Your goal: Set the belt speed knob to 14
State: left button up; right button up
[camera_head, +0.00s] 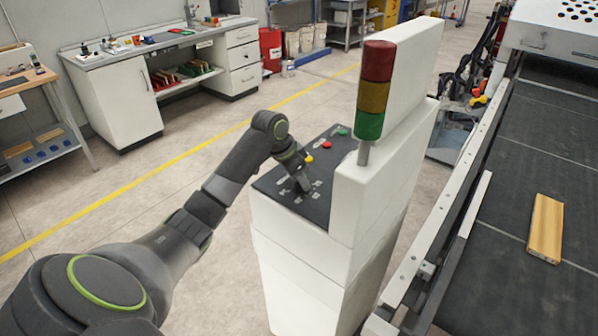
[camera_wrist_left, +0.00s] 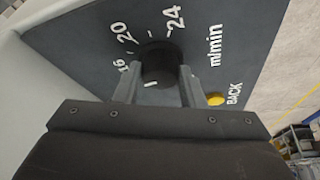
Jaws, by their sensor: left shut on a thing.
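The belt speed knob (camera_wrist_left: 160,62) is a dark round knob on the dark slanted panel (camera_head: 326,158) of a white control cabinet. In the left wrist view the white numbers 16, 20 and 24 and the label "m/min" are printed around it. My left gripper (camera_wrist_left: 158,80) has one finger on each side of the knob and is shut on it. A small pale mark shows between the fingers at the knob's near side; I cannot tell the exact setting. In the head view my left gripper (camera_head: 303,183) reaches down onto the panel and hides the knob. My right gripper is out of view.
A yellow button (camera_wrist_left: 215,99) by the label "BACK" is close to the right finger. Red (camera_head: 325,145) and green (camera_head: 342,131) buttons sit farther back. A signal tower (camera_head: 374,90) rises beside the panel. A conveyor (camera_head: 500,190) carries a wooden board (camera_head: 545,228) at the right.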

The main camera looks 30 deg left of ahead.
pick_arm(q)
jog(key=n+p, duration=0.2)
jog(key=p, duration=0.1)
jog(key=shift+d+r+y, duration=0.1)
jog(key=shift+r+y, duration=0.25)
jog(key=shift+y, duration=0.05)
jog(key=shift+f+n+t+y+p, duration=0.3)
jog(key=shift+n+y+p, duration=0.1)
jog(key=shift+n+p, duration=0.85)
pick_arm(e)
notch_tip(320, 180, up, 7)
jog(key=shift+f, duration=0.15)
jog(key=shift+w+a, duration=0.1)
pick_arm(q)
jog(key=o, duration=1)
jog(key=b+v, duration=0.3)
jog(key=v, duration=1.4)
jog(key=shift+r, duration=0.25)
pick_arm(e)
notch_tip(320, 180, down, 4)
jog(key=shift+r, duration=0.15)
